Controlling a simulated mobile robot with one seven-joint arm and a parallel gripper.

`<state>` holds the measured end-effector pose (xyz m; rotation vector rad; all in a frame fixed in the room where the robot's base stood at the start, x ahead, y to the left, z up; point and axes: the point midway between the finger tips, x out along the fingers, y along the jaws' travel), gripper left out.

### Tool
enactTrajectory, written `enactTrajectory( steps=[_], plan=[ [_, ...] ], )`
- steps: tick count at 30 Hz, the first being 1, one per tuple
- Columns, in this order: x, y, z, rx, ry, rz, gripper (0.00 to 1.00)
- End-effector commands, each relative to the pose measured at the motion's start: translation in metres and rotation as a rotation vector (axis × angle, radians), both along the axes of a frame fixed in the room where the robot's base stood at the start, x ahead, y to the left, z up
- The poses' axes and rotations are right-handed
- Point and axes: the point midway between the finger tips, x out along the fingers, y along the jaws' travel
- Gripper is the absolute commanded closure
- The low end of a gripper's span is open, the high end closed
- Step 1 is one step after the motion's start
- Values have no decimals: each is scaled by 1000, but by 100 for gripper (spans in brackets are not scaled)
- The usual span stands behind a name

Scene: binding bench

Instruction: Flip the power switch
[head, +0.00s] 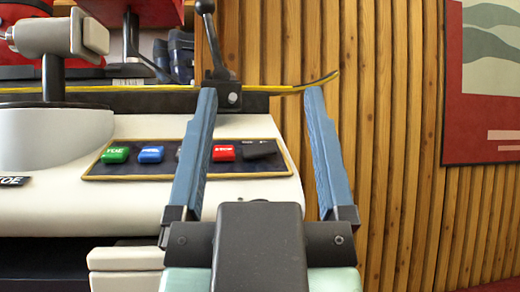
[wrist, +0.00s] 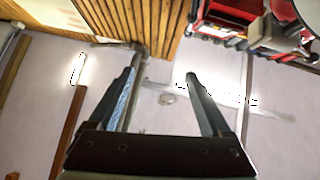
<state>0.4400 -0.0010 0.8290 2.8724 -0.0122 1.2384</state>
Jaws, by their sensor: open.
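A dark control panel (head: 190,172) with a gold edge lies on the front of a cream machine (head: 135,200). It carries a green button (head: 115,155), a blue button (head: 151,155), a red button (head: 224,153) and a black switch-like piece (head: 260,149) at the right end. Another key is mostly hidden behind my left finger. I cannot read which one is the power switch. My gripper (head: 260,93) is open and empty, with blue fingers spread. The left finger overlaps the panel in view; the right finger is beyond the machine's right edge. The wrist view shows the gripper (wrist: 165,66) too.
A black lever with a ball knob (head: 213,45) stands behind the left fingertip. A yellow-black strip (head: 300,89) runs along the machine's back and sticks out to the right. A slatted wooden wall (head: 400,150) fills the right, with a picture (head: 490,85) on it.

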Motion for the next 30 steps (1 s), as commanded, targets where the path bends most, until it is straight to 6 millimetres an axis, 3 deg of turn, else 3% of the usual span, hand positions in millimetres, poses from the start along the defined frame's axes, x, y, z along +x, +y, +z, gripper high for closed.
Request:
enactTrajectory(
  steps=[2, 13, 30],
  plan=[
    [1, 0, 2, 0, 3, 0, 34],
    [32, -1, 29, -11, 137, -9, 100],
    [78, -3, 49, -42, 432, -24, 100]
  ],
)
